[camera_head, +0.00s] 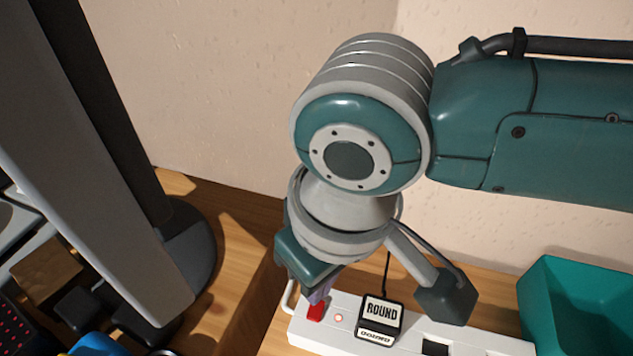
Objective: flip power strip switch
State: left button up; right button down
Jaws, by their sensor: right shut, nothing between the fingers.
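A white power strip (400,344) lies on the wooden surface at the bottom centre. Its red switch (316,312) is at the strip's left end, beside a small round light (339,318). A black-and-white plug-in block marked "ROUND" (379,318) sits on the strip to the right of the switch. My right gripper (318,294) points down over the left end, its purplish fingertips shut and empty, right at the red switch. Whether they touch it, I cannot tell. The wrist hides part of the strip's back edge. My left gripper is out of view.
A teal bin (575,305) stands at the right end of the strip. A black socket or plug (436,347) is on the strip. A grey, dark-edged panel on a round base (190,255) and several dark items stand at left. The wall is close behind.

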aim_at(319, 304)
jog(key=shift+f, duration=0.15)
dwell(0.3)
jog(key=shift+f+b, duration=0.55)
jog(key=shift+f, duration=0.15)
dwell(0.3)
notch_tip(319, 304, up, 7)
jog(key=p, duration=0.8)
dwell(0.3)
